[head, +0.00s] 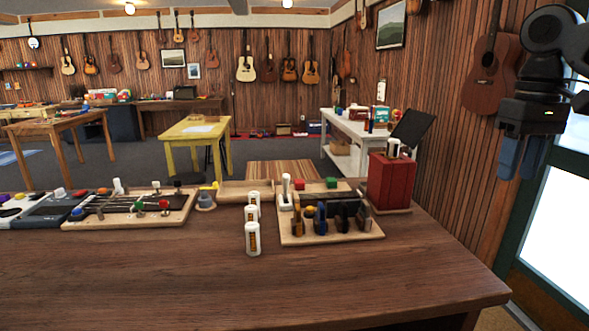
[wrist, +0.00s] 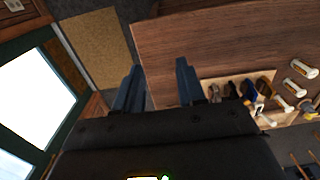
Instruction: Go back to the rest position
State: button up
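My gripper (head: 521,158) hangs at the upper right of the head view, raised beyond the right end of the wooden workbench (head: 330,278). Its two blue fingers point down and stand apart, with nothing between them. In the wrist view my gripper (wrist: 158,88) also shows its two fingers well apart, with the floor and the bench edge beyond them. The gripper touches nothing on the bench.
Three white bottles (head: 252,238) stand mid-bench beside a wooden tool rack (head: 345,236). A red box (head: 390,182) stands at the right rear. Wooden boards with parts lie on the left. The bench front is clear. A wall and bright glass door (head: 560,230) lie near the arm.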

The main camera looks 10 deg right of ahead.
jog(key=w+a+f+t+y, duration=0.1)
jog(key=a+f+t+y, duration=0.2)
jog(key=a+f, duration=0.3)
jog(key=w+a+f+t+y, duration=0.1)
jog(key=a+f+t+y, duration=0.2)
jog(key=a, duration=1.3)
jog(key=w+a+f+t+y, duration=0.1)
jog(key=a+f+t+y, duration=0.1)
jog(key=a+f, duration=0.8)
jog(key=shift+a+f+t+y, duration=0.1)
jog(key=shift+a+t+y, duration=0.3)
jog(key=shift+y, duration=0.2)
jog(key=s+d+f+m+t+h, duration=0.1)
jog(key=s+f+m+t+h, duration=0.4)
jog(key=s, duration=0.8)
jog(key=s+d+f+m+t+h, duration=0.1)
jog(key=s+f+h, duration=0.1)
jog(key=s+f, duration=0.9)
jog(key=s+d+r+n+h, duration=0.1)
jog(key=s+d+r+n, duration=0.2)
jog(key=s, duration=0.8)
jog(key=s+d+r+n+h, duration=0.1)
jog(key=s+d+r+n, duration=0.2)
jog(key=s, duration=0.9)
notch_tip(320, 180, up, 5)
jog(key=d, duration=0.2)
jog(key=shift+s+d, duration=0.3)
jog(key=shift+f, duration=0.15)
